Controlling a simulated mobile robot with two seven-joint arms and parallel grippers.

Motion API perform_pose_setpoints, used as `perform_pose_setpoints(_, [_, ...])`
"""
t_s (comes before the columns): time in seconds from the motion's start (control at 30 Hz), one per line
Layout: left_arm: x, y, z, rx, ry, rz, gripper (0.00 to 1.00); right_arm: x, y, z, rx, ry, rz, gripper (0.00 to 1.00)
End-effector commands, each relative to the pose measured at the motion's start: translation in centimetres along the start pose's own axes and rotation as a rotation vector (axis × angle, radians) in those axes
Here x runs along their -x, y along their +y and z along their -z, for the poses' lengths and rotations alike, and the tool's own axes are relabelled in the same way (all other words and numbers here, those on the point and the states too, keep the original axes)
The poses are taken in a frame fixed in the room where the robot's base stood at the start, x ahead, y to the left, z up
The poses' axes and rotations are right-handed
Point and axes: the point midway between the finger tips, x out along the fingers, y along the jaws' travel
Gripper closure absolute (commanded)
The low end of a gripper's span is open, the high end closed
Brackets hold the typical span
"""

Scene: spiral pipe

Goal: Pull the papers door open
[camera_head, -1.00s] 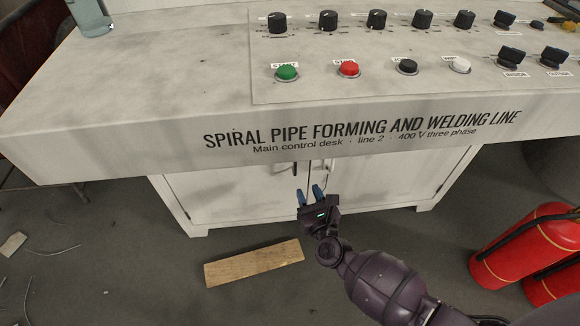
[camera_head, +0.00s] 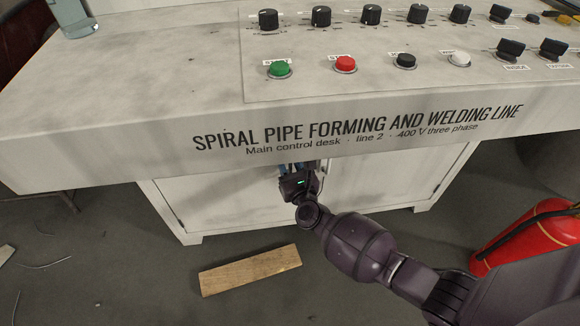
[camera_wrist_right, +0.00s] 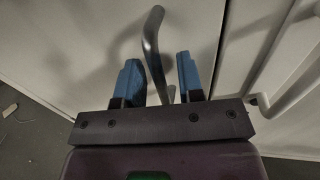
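The white cabinet under the control desk has a left door (camera_head: 215,203) and a right door (camera_head: 385,185), both looking shut. No label naming the papers door is readable. My right gripper (camera_head: 297,171) is at the left door near the middle seam, under the desk's front edge. In the right wrist view, its blue fingers (camera_wrist_right: 160,82) are open on either side of a dark bent handle (camera_wrist_right: 152,40), apart from it as far as I can see. A pale bar handle (camera_wrist_right: 295,90) is to the right, across the seam. My left gripper is out of view.
The desk top (camera_head: 150,80) with buttons and knobs overhangs the doors. A wooden plank (camera_head: 250,270) lies on the floor in front of the cabinet. A red fire extinguisher (camera_head: 530,238) stands at the right.

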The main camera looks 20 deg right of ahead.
Motion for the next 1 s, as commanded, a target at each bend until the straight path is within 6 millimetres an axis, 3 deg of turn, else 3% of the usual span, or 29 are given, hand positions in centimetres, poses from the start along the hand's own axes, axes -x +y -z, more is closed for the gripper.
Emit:
perform_pose_setpoints(0.2, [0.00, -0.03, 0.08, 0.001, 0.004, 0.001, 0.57, -0.04, -0.02, -0.03, 0.000, 0.000, 0.000, 0.65])
perform_pose_setpoints(0.43, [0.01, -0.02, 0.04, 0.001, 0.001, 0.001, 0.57, -0.02, -0.02, -0.01, 0.000, 0.000, 0.000, 0.99])
perform_pose_setpoints(1.0, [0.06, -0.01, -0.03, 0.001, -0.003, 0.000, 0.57, -0.17, 0.48, 0.04, 0.000, 0.001, 0.000, 1.00])
